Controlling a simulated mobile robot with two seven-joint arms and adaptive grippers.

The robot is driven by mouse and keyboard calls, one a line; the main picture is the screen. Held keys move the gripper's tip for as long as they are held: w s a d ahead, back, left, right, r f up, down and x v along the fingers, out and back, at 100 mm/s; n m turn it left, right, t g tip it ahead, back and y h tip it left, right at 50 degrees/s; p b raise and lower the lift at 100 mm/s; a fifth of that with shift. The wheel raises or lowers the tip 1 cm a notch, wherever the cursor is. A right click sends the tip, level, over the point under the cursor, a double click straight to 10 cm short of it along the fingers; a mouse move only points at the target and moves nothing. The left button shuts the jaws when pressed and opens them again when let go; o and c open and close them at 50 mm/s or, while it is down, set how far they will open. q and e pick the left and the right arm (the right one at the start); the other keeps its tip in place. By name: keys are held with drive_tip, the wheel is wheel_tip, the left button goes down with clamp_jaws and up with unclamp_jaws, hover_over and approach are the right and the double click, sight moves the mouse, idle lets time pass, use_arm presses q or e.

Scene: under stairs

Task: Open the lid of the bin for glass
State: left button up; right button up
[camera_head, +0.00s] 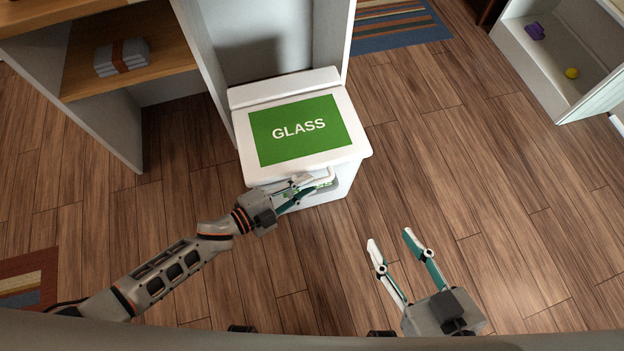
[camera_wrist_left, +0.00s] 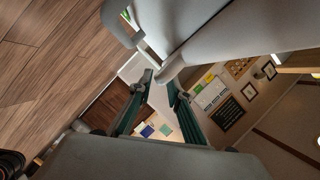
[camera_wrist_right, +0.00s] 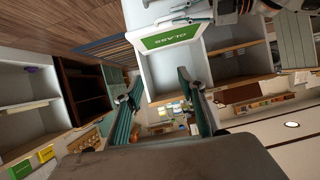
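The white glass bin (camera_head: 352,152) stands on the floor at the centre of the head view, with a green GLASS label on its flat lid (camera_head: 247,167). The lid looks closed. My left gripper (camera_head: 326,180) is at the bin's front, just below the lid's front edge. In the left wrist view its fingertips (camera_wrist_left: 160,82) are partly apart, close under a pale edge of the bin (camera_wrist_left: 220,30); contact is unclear. My right gripper (camera_head: 390,238) is open and empty above the floor, right of and nearer than the bin. The bin also shows in the right wrist view (camera_wrist_right: 150,52).
A wooden-topped shelf (camera_head: 130,85) with a bundled grey stack (camera_head: 122,57) stands left of the bin. Upright panels rise behind and beside the bin. A white open unit (camera_head: 545,60) with a purple item and a yellow ball is at upper right. Floor right of the bin is clear.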

use_arm(q)
drive_tip(key=shift+x, duration=1.25)
drive_tip(key=shift+f, duration=0.1)
clamp_jaws()
